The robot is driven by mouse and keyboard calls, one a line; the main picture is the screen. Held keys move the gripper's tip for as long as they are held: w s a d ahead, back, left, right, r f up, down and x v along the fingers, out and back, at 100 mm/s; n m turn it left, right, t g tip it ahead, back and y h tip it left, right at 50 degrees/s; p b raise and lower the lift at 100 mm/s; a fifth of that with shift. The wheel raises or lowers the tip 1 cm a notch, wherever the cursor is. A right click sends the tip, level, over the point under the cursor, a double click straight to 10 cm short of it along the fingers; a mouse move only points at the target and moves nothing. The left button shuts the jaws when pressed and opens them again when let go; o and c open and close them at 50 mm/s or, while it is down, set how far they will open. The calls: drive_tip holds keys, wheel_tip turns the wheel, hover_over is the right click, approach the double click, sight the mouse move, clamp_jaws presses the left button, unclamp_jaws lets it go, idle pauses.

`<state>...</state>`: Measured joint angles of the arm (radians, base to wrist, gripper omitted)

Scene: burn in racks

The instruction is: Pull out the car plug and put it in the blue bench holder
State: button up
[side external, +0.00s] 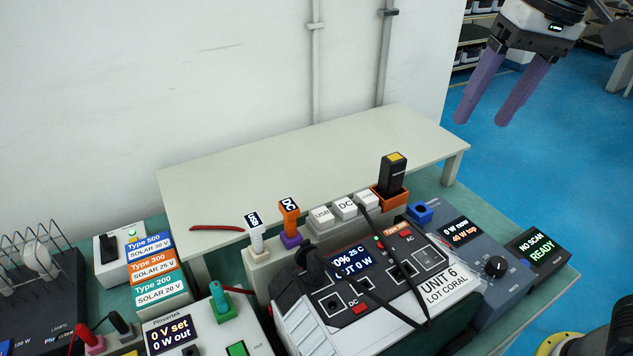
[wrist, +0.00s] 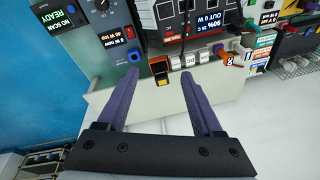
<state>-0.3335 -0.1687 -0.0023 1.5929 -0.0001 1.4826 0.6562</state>
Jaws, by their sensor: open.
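A black plug with a cable (side external: 306,256) stands at the left of the UNIT 6 power station (side external: 455,286), by its screen; it looks like the car plug, though its seat is hard to see. The blue holder (side external: 420,213) is a small block with a dark opening, appearing empty, behind the grey load box. It also shows in the wrist view (wrist: 133,56). My gripper (side external: 482,120) is open and empty, high at the upper right, well away from the plug and holder. In the wrist view its purple fingers (wrist: 160,74) spread above the bench.
A black scanner (side external: 393,175) stands in an orange holder near the blue one. Orange DC and white USB plugs (side external: 289,219) stand on the rail. A black cable (side external: 415,322) loops over the station. The pale shelf (side external: 330,150) behind is mostly clear, with a red strip on it.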

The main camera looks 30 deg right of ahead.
drive_tip(key=w+a+f+n+g, duration=0.15)
drive_tip(key=w+a, duration=0.35)
drive_tip(key=a, duration=0.7)
drive_tip(key=n+g+h, duration=0.1)
drive_tip(key=n, duration=0.1)
hover_over(314, 252)
wheel_tip(314, 252, down, 6)
wheel_tip(314, 252, down, 13)
drive_tip(key=shift+f, duration=0.15)
drive_tip(key=shift+c, duration=0.3)
clamp_jaws()
idle(0.6)
